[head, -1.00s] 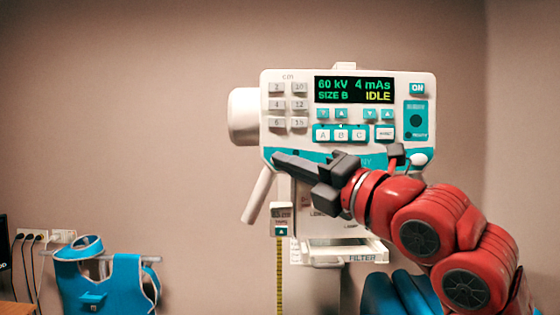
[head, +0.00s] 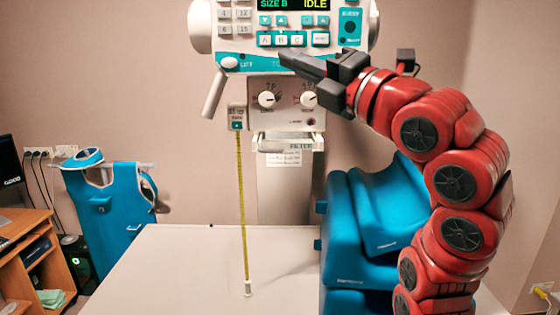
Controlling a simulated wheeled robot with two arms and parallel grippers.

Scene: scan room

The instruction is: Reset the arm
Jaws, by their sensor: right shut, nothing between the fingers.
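My right arm reaches up from the lower right in front of the white X-ray head. Its right gripper (head: 299,66) points left, shut and empty, just below the row of A, B, C buttons in the picture. I cannot tell whether it touches the panel. The control panel (head: 236,29) is cut off by the top edge; its display reads "SIZE B" and "IDLE". Two round knobs (head: 267,99) sit on the lower box below the gripper. My left gripper is not in view.
A yellow tape (head: 242,190) hangs down to the white table (head: 180,270). Blue cushions (head: 385,215) are stacked on the table beside my right arm. A blue apron (head: 110,205) hangs at the left wall, near a wooden desk (head: 38,225). The table's left part is clear.

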